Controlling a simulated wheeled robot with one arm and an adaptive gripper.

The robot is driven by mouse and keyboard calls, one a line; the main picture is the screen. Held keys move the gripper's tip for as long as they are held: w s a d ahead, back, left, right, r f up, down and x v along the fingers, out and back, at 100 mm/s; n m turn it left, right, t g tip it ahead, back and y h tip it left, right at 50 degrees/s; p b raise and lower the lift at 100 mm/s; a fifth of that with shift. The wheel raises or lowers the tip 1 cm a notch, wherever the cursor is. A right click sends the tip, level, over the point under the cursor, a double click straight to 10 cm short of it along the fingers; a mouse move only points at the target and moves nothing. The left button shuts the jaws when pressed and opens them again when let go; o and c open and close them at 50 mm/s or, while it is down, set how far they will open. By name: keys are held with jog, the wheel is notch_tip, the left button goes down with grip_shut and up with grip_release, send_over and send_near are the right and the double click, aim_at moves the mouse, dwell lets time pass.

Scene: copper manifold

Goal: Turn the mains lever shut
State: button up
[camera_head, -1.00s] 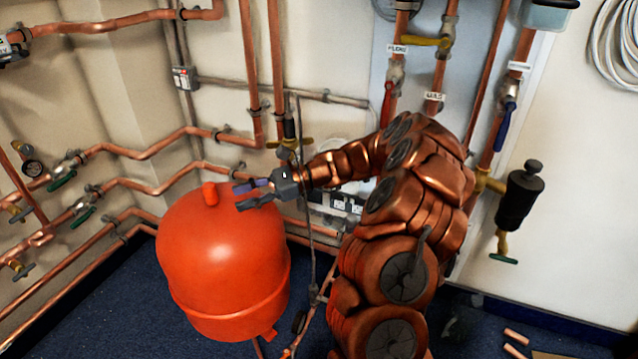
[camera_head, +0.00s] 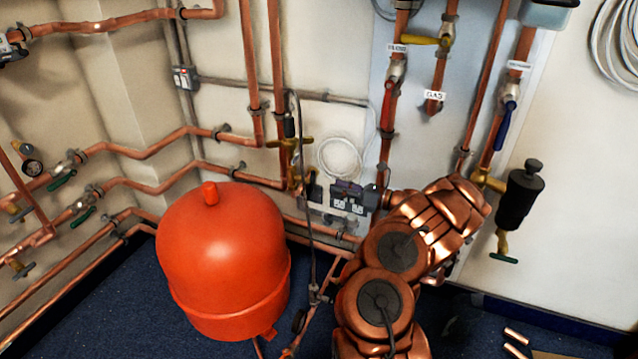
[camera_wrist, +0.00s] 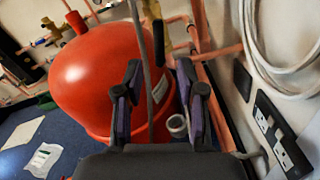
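A blue lever (camera_head: 503,128) sits on a valve on the right copper pipe, hanging along the pipe. A red lever (camera_head: 387,108) lies along the pipe to its left, and a yellow lever (camera_head: 425,41) points sideways above the GAS label (camera_head: 434,95). The labels by the red lever (camera_head: 397,48) and the blue lever (camera_head: 518,66) are too blurred to read surely, so I cannot tell which lever is the mains. My gripper (camera_wrist: 160,98) is open in the wrist view, facing the red tank (camera_wrist: 95,75). No lever is between its fingers.
The red tank (camera_head: 222,250) stands left of my arm. A dark cable (camera_head: 305,190) hangs beside it and crosses the wrist view. A black cylinder (camera_head: 520,197) juts out below the blue lever. Loose pipe pieces (camera_head: 517,337) lie on the floor.

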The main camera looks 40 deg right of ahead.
aim_at(312, 182)
jog(key=b+x, duration=0.1)
jog(key=x, duration=0.6)
jog(key=shift+b, duration=0.4)
jog(key=shift+a, duration=0.1)
jog(key=shift+c, duration=0.3)
grip_shut()
